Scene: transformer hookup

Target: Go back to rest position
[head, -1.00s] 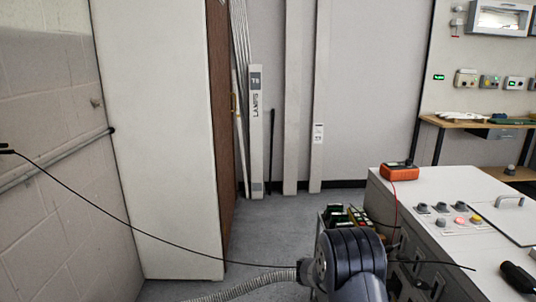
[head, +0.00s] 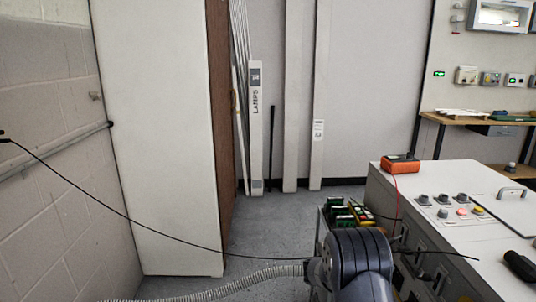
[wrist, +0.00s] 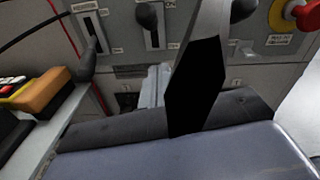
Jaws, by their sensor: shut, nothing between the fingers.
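My gripper (wrist: 203,75) shows in the wrist view as a grey and black finger part rising from the dark body at the bottom. It is shut with nothing held. Behind it is the grey panel front with lever switches (wrist: 93,32). In the head view my gripper is hidden; only a dark rounded joint of my arm shows at the bottom, left of the grey control console (head: 460,205).
An orange meter (head: 400,165) sits on the console's far corner. A small cart with green boards (head: 345,213) stands beside the console. A black cable (head: 110,210) hangs across the left. A tall white cabinet (head: 155,140) stands left. Open floor (head: 275,225) lies between.

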